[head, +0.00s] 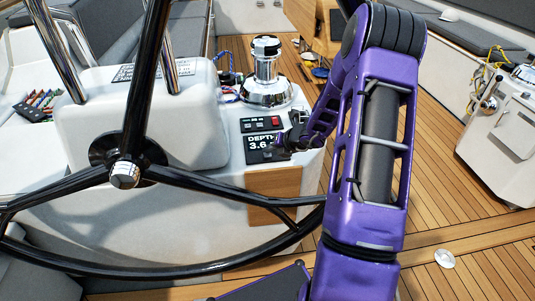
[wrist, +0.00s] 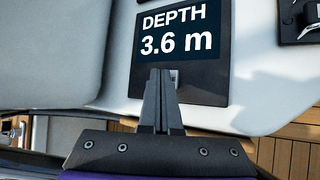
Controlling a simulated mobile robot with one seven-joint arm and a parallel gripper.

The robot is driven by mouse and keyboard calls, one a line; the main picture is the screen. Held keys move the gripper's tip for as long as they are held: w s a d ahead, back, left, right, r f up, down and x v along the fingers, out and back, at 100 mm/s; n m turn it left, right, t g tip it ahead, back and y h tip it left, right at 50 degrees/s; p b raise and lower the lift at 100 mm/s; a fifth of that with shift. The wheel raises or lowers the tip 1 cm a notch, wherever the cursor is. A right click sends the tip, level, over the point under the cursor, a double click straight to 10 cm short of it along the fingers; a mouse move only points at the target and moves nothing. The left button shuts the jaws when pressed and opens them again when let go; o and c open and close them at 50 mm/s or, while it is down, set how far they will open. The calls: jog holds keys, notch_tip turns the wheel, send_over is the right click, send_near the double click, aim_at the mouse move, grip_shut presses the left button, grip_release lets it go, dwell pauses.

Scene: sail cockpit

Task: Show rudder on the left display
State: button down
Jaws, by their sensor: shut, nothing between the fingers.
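The display (head: 261,146) is a small dark screen on the white console, reading "DEPTH 3.6 m". In the wrist view the display (wrist: 181,36) fills the upper middle, with the same large white text. My gripper (wrist: 160,75) is shut and empty, its fingertips over the lower part of the display's dark frame. A small light patch, perhaps a button (wrist: 174,78), shows just right of the fingertips and is partly hidden by them. I cannot tell whether the fingertips touch it. In the head view my gripper (head: 284,150) is at the right side of the display.
A black steering wheel (head: 124,174) stands left of and in front of the console. A panel with red buttons (head: 260,123) sits just behind the display, and a chrome winch (head: 265,75) stands farther back. Wooden deck (head: 440,215) lies open to the right.

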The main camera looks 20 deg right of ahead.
aim_at(270, 156)
jog(key=shift+f, duration=0.25)
dwell(0.3)
jog(key=shift+r+p, duration=0.8)
jog(key=shift+r, duration=0.1)
notch_tip(270, 156, up, 5)
jog(key=p, duration=0.4)
jog(key=shift+r+p, duration=0.1)
jog(key=shift+p, duration=0.2)
dwell(2.2)
